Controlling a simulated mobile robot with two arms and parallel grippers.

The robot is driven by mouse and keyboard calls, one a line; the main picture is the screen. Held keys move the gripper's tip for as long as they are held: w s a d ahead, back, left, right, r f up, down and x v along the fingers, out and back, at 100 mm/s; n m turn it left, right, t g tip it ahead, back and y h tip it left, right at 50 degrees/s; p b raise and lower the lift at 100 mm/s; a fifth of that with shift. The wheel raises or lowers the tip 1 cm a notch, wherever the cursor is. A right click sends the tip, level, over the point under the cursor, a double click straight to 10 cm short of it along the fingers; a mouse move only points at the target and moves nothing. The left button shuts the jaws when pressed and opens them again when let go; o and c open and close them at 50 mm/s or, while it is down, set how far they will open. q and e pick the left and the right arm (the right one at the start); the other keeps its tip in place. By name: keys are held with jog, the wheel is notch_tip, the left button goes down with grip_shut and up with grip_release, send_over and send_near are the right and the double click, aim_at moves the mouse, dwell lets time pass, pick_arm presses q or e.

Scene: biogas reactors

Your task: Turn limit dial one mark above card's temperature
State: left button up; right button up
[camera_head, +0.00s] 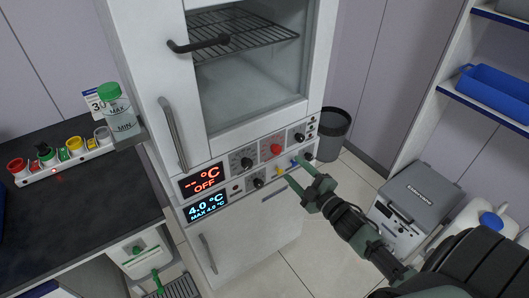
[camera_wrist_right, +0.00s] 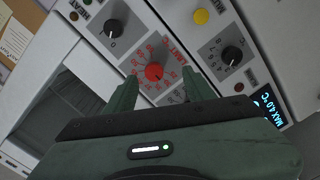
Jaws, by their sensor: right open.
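The limit dial is a red knob (camera_head: 276,149) on the front panel of the white cabinet. My right gripper (camera_head: 303,177) is open and empty, in front of the panel. In the right wrist view its fingers (camera_wrist_right: 158,88) show on either side of the dial, apart from it. The card (camera_head: 94,101) stands at the left behind a bottle; "30" shows, the rest is hidden. My left gripper is out of view.
Black knobs (camera_head: 247,163) and a yellow button (camera_wrist_right: 201,16) flank the dial. A red display (camera_head: 203,182) reads "-- °C OFF"; a blue one (camera_head: 207,207) reads 4.0 °C. A green-capped bottle (camera_head: 119,112) stands left; a grey box (camera_head: 418,195) stands right.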

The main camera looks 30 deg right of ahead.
aim_at(278, 151)
jog(key=shift+n, duration=0.3)
jog(key=w, duration=0.2)
jog(key=w+r, duration=0.1)
jog(key=w, duration=0.2)
jog(key=w+a+p, duration=0.1)
jog(key=w, duration=0.2)
jog(key=shift+w+r, duration=0.1)
jog(key=shift+r, duration=0.15)
grip_shut()
